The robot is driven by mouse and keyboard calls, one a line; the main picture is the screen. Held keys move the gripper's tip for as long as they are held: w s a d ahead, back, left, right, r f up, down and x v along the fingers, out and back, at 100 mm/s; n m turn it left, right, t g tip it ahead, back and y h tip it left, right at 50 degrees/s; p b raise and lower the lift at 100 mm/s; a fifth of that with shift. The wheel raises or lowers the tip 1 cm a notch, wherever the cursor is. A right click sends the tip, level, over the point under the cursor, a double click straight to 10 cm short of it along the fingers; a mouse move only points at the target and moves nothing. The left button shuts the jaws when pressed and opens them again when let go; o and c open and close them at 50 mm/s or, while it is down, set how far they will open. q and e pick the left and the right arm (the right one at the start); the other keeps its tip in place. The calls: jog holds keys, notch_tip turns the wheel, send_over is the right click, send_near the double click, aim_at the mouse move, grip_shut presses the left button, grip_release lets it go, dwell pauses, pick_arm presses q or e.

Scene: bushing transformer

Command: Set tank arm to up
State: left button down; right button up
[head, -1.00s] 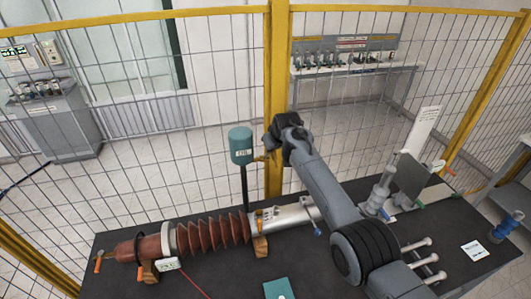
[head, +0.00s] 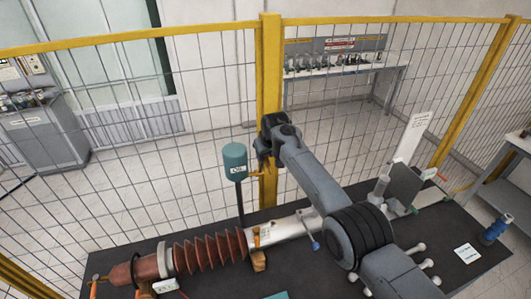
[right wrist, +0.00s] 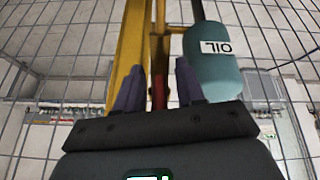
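The teal oil tank (head: 235,161) stands upright on a dark pole behind the bushing. Its "OIL" label also shows in the right wrist view, where the tank (right wrist: 212,62) is at the upper right. A small yellow arm (head: 255,176) sticks out to the right of the tank's lower part. My right gripper (head: 262,146) is just above and right of that arm. In the right wrist view its fingers (right wrist: 158,88) are apart, with a thin yellow and red piece seen between them; I cannot tell whether they touch it. My left gripper is not in view.
A brown ribbed bushing (head: 209,255) lies on the dark table (head: 440,220). A yellow fence post (head: 270,60) and wire mesh stand close behind the gripper. A grey box (head: 405,186) and white levers (head: 427,264) are at the right.

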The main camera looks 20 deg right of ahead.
jog(key=shift+r, duration=0.15)
jog(key=shift+s+r, duration=0.1)
jog(key=shift+r, duration=0.25)
jog(key=shift+v, duration=1)
jog(key=b+v, duration=0.3)
jog(key=v, duration=0.5)
